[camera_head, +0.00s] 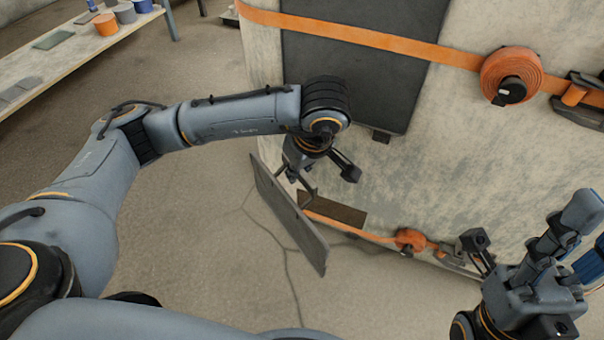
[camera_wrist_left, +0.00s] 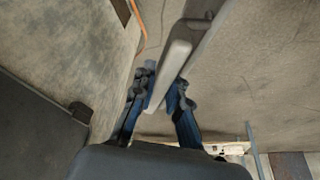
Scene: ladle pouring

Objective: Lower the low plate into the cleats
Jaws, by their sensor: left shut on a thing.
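The low plate (camera_head: 288,213) is a thin, dark grey rectangular panel. It hangs tilted beside the concrete block, apart from its face. My left gripper (camera_head: 318,178) is above and behind it, shut on its handle. In the left wrist view the pale handle (camera_wrist_left: 170,75) lies between the two blue fingers, with the plate (camera_wrist_left: 207,45) alongside. A dark brown strip (camera_head: 338,212) shows low on the block behind the plate. I cannot make out the cleats clearly. My right gripper (camera_head: 520,245) is open and empty at the lower right.
The concrete block (camera_head: 410,165) carries a dark upper panel (camera_head: 350,65), an orange strap (camera_head: 370,38) with a ratchet, and a lower orange strap (camera_head: 410,240). A bench (camera_head: 60,65) with small items stands at the upper left. The floor (camera_head: 210,230) left of the plate is clear.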

